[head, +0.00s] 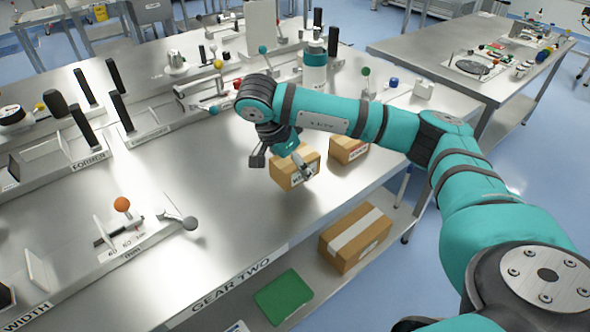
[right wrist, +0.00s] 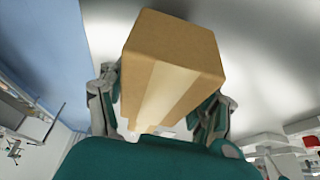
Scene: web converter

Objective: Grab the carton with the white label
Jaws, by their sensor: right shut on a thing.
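A small brown carton (head: 284,180) is near the front edge of the steel table, with a pale label partly visible on its front. My right gripper (head: 281,161) is shut on it, one finger on each side. In the right wrist view the carton (right wrist: 175,50) sits between the two fingers, with a paler tape strip along its face. A second small carton (head: 345,150) stands just behind and to the right, with a label partly hidden by my arm. I cannot tell whether the held carton touches the table. My left gripper is not in view.
A larger taped box (head: 355,238) and a green flat item (head: 284,296) lie on the lower shelf. A teal and white bottle (head: 314,72) and lever fixtures stand behind the arm.

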